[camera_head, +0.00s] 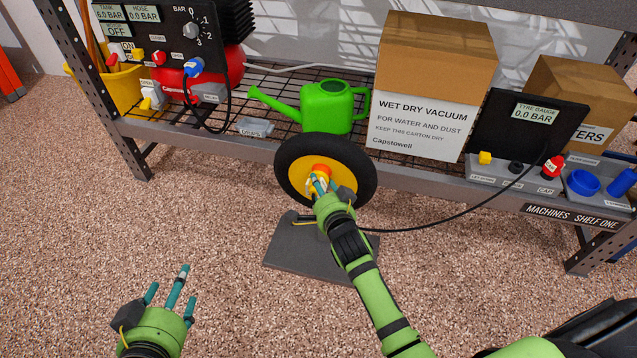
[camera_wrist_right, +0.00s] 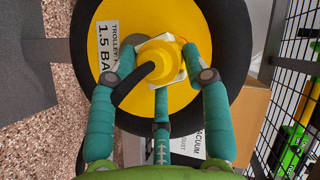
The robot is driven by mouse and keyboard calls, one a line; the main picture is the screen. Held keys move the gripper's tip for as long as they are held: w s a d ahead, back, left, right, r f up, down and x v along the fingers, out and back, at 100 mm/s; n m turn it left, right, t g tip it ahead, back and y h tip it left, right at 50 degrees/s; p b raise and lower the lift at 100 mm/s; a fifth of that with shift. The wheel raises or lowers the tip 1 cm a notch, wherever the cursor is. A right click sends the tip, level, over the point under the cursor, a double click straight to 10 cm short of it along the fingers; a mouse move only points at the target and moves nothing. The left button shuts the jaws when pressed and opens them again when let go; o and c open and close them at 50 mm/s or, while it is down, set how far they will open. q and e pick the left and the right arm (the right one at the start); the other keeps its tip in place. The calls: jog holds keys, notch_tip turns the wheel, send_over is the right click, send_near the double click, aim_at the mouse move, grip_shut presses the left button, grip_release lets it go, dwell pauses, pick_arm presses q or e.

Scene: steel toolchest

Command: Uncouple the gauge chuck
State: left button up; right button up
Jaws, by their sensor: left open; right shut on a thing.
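A wheel with a black tyre (camera_head: 358,160) and a yellow hub (camera_head: 293,171) stands upright on a dark base plate (camera_head: 290,256). My right gripper (camera_head: 319,184) is at the middle of the hub. In the right wrist view its teal fingers are shut around a yellow chuck (camera_wrist_right: 160,60), from which a black hose bends. The chuck is against the hub; whether it is still coupled to a valve is hidden. The tyre gauge (camera_head: 520,130) on the shelf reads 0.0 BAR. My left gripper (camera_head: 171,290) is open and empty above the floor at the lower left.
The gauge's black hose (camera_head: 450,222) hangs from the shelf (camera_head: 235,132) towards the wheel. A green watering can (camera_head: 328,106), a vacuum carton (camera_head: 425,90) and a compressor panel (camera_head: 160,35) stand behind.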

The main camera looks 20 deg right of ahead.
jog(key=shift+w+a+r, duration=0.15)
jog(key=shift+a+r, duration=0.2)
jog(key=shift+a, duration=0.1)
jog(key=shift+c, duration=0.8)
jog(key=shift+a, duration=0.2)
jog(key=shift+s+a+p, duration=0.3)
jog(key=shift+s+p, duration=0.1)
jog(key=shift+s, duration=0.15)
jog(key=shift+s+a+f+p, duration=0.1)
jog(key=shift+s+a+p, duration=0.35)
jog(key=shift+s, duration=0.35)
jog(key=shift+s+a+p, duration=0.2)
jog(key=shift+s+a, duration=0.35)
jog(key=shift+s, duration=0.2)
